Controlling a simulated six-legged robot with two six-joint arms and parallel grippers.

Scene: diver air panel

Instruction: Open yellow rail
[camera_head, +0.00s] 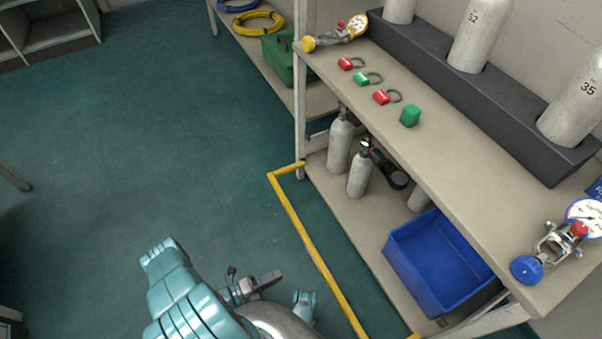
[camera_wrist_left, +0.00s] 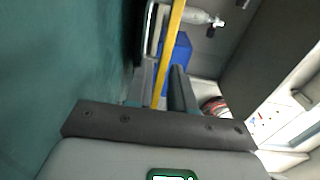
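The yellow rail (camera_head: 312,248) is a thin bar running along the open front of the shelf's lower level, with a short yellow end section turning back to the shelf post. It also crosses the left wrist view (camera_wrist_left: 168,55), in front of the gripper mount. My left gripper (camera_head: 262,284) is low in the head view, left of the rail and apart from it there. My right gripper is not in view.
The shelf top (camera_head: 440,165) carries red and green tags, a green block (camera_head: 410,115), gauges and tall cylinders in a dark rack (camera_head: 430,60). Behind the rail stand small grey cylinders (camera_head: 340,145) and a blue bin (camera_head: 435,260). Green floor (camera_head: 150,150) to the left is clear.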

